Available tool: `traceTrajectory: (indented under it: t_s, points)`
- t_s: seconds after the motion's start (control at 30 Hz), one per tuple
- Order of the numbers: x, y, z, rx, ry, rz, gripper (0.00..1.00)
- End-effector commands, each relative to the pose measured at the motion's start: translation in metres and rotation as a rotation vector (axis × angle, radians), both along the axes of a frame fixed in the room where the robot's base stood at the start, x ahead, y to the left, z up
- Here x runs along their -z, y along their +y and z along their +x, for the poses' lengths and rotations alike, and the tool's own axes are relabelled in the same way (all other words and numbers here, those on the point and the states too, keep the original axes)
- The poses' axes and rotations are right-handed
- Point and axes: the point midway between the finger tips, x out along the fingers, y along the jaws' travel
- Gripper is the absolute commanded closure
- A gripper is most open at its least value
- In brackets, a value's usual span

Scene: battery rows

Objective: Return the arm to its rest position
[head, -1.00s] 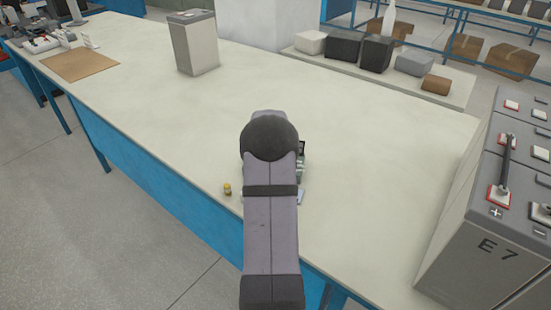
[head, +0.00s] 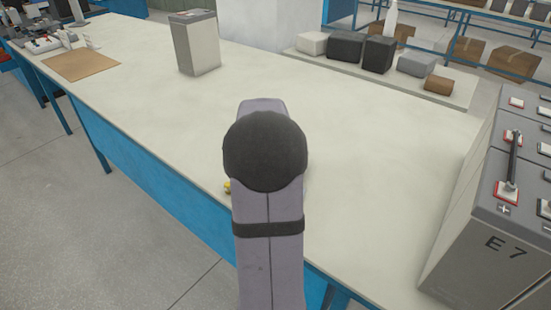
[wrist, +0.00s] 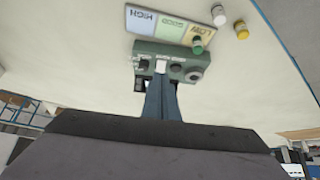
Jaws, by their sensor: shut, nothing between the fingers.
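In the wrist view my gripper (wrist: 162,84) is shut and empty, with its fingers together. It is in line with a green tester box (wrist: 187,65) that has dark knobs and a round socket; I cannot tell the gap between them. Beyond the box lies a card (wrist: 160,24) with HIGH, GOOD and LOW zones. A green battery (wrist: 198,46) stands at the LOW zone. A white battery (wrist: 218,15) and a yellow battery (wrist: 242,30) stand off the card. In the head view my arm hides the gripper, the tester and the card.
The pale bench top (head: 360,140) is largely clear around my arm. A grey bin (head: 196,45) stands at the back. A large grey cabinet marked E7 (head: 490,245) is at the right. Several boxes (head: 344,50) line a ledge at the back right. A brown mat (head: 80,64) lies far left.

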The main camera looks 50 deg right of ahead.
Motion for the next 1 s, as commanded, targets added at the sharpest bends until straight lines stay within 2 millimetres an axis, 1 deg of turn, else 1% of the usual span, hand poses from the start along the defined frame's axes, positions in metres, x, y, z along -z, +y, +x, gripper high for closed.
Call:
traceTrajectory:
  t_s: [0.57, 0.67, 0.77, 0.83, 0.87, 0.9, 0.97, 1.0]
  points:
    - [-0.001, 0.002, -0.001, 0.000, 0.000, 0.000, 1.00]
    - [-0.001, 0.002, -0.001, -0.027, 0.017, -0.008, 1.00]
    - [0.002, 0.004, -0.005, -0.087, 0.075, -0.016, 1.00]
    - [0.007, 0.009, -0.012, -0.140, 0.135, -0.002, 1.00]
    - [0.016, 0.017, -0.019, -0.165, 0.171, 0.022, 1.00]
    - [0.031, 0.032, -0.030, -0.194, 0.219, 0.068, 1.00]
    - [0.052, 0.054, -0.047, -0.228, 0.276, 0.138, 1.00]
    - [0.065, 0.070, -0.060, -0.249, 0.311, 0.187, 1.00]
